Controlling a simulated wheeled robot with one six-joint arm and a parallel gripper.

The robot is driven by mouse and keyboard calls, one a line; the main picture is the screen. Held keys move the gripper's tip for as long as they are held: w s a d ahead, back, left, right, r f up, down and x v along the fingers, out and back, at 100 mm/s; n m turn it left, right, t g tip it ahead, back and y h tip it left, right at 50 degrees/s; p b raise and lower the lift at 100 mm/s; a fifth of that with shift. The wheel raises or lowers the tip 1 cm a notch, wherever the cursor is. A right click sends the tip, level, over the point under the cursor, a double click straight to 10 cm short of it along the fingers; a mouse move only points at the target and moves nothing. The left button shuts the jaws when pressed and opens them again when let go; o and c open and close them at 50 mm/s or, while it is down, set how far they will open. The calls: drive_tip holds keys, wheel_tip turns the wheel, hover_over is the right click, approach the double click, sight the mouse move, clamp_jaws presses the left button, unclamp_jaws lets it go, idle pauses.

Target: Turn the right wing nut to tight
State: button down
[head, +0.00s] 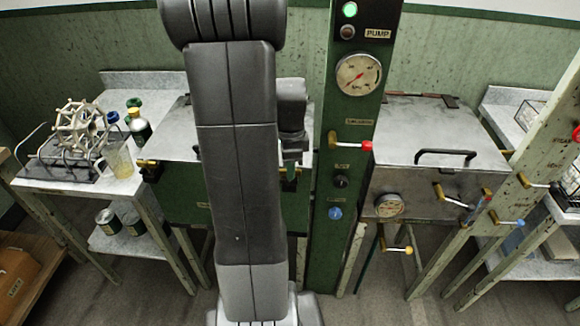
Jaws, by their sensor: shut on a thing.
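The basin with the green front (190,203) and pale metal lid (172,142) stands behind my arm. A brass wing nut (148,164) sits at its left front edge. The right wing nut (299,171) is at the right front edge, mostly hidden by my gripper; only small brass-coloured bits show beside it. My gripper (290,167) points down there, shut on the right wing nut. My arm covers the middle of the lid, and I cannot tell how far the nut is turned.
A green pump column (341,262) with a gauge (358,74) and a red-tipped lever (351,146) stands close right of my gripper. Further right is another metal-lidded basin (425,135) with levers.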

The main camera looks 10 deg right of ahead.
drive_tip(key=shift+m, duration=0.3)
drive_tip(key=c, duration=1.4)
unclamp_jaws()
drive_tip(key=shift+o, duration=0.2)
drive_tip(key=shift+r, duration=0.1)
wheel_tip(320, 180, up, 14)
drive_tip(key=shift+f, duration=0.25)
wheel_tip(320, 180, down, 14)
drive_tip(key=shift+r, duration=0.15)
